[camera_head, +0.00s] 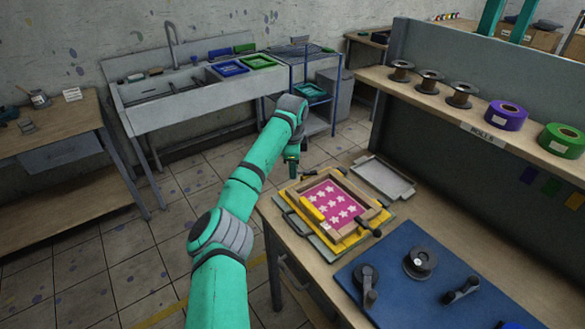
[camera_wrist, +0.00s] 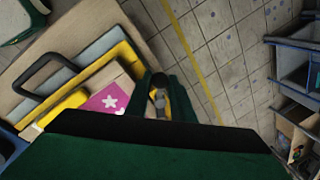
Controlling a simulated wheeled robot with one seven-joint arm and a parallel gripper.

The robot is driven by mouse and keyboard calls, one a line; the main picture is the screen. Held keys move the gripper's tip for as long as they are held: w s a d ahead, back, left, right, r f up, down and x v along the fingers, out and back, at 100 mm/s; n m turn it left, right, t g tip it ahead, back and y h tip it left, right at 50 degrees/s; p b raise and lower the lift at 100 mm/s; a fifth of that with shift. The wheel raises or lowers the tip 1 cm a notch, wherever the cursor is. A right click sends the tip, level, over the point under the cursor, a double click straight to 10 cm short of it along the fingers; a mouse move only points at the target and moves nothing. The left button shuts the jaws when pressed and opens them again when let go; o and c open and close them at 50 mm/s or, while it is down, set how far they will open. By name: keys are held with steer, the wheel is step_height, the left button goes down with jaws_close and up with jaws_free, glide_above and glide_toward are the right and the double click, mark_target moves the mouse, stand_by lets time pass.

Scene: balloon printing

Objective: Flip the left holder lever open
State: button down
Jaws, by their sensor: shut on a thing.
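A screen-printing frame (camera_head: 337,204) with a pink sheet and white stars lies on a yellow and grey base at the left end of the workbench. My gripper (camera_head: 292,172) points down at the frame's far-left corner. In the wrist view, my gripper (camera_wrist: 164,98) is shut on a dark lever (camera_wrist: 159,83), which appears to be the left holder lever. Its lower part and the holder are mostly hidden by my fingers and gripper body. Another dark lever (camera_head: 375,231) is at the frame's right side.
A grey tray (camera_head: 384,178) lies behind the frame. A blue mat (camera_head: 405,300) with black parts is to the right. A shelf with spools stands above the bench. The tiled floor left of the bench is clear.

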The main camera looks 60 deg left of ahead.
steer(key=shift+d, duration=0.1)
steer(key=n, duration=0.2)
steer(key=d+n, duration=0.1)
steer(key=shift+s+d+n+g, duration=0.15)
steer(key=shift+d+n+g, duration=0.05)
steer(key=shift+n+g, duration=0.2)
steer(key=shift+w+d+r+n, duration=0.1)
steer(key=shift+w+d+n, duration=0.2)
steer(key=shift+n, duration=0.5)
steer(key=shift+s+a+n, duration=0.15)
steer(key=shift+s+n, duration=0.15)
steer(key=shift+s, duration=0.1)
steer(key=shift+w+d, duration=0.25)
steer(key=c, duration=1.5)
jaws_free()
steer(key=shift+w+d, duration=0.1)
steer(key=shift+d, duration=0.05)
steer(key=shift+c, duration=0.2)
steer(key=shift+s, duration=0.2)
